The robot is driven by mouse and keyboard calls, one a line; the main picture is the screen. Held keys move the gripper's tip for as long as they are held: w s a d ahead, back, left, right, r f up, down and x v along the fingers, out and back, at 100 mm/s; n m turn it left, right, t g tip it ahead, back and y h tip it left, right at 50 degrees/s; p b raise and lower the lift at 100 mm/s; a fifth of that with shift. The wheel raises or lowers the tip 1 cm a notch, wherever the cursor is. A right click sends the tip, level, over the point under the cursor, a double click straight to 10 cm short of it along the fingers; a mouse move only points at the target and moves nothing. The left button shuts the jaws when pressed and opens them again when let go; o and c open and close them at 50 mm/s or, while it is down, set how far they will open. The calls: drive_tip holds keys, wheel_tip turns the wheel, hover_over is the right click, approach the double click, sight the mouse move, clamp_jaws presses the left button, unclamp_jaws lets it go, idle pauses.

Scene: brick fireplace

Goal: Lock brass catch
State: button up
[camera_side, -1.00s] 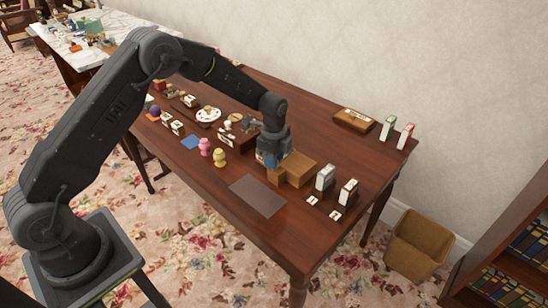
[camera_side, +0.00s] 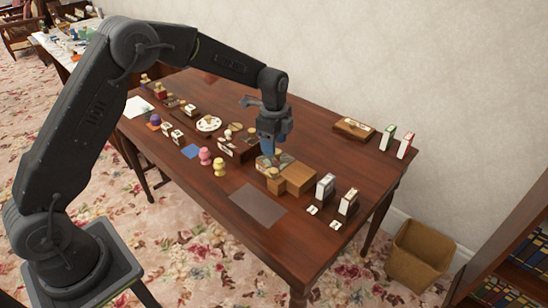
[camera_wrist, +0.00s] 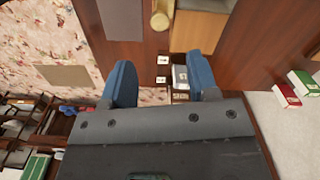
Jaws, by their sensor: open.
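I cannot pick out the brass catch in either view. A light wooden block (camera_side: 299,180) stands near the middle of the table, with a smaller block topped by a round tan piece (camera_side: 273,173) at its left. The wooden block also shows at the top of the wrist view (camera_wrist: 200,28). My gripper (camera_side: 267,155) is just above and behind these blocks, pointing down. In the wrist view, its blue fingers (camera_wrist: 160,72) are spread apart with nothing held between them. The gripper hides part of the items behind the blocks.
A grey mat (camera_side: 257,205) lies in front of the blocks. Two upright boxes (camera_side: 325,187) (camera_side: 348,202) and small white cards (camera_side: 312,210) are to the right. Pink (camera_side: 205,156) and yellow (camera_side: 219,167) knobbed pieces stand left. A flat wooden box (camera_side: 353,129) lies near the wall.

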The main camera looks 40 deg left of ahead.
wheel_tip(320, 180, up, 5)
drive_tip(key=shift+f, duration=0.2)
drive_tip(key=s+r+n+t, duration=0.3)
drive_tip(key=s+r+n, duration=0.4)
drive_tip(key=s+r, duration=0.6)
drive_tip(key=s+d+n+t, duration=0.1)
drive_tip(key=s+n, duration=0.7)
drive_tip(key=s, duration=1)
drive_tip(key=shift+s+d+r+t, duration=0.2)
drive_tip(key=shift+s+d+t, duration=0.1)
drive_tip(key=shift+t, duration=0.5)
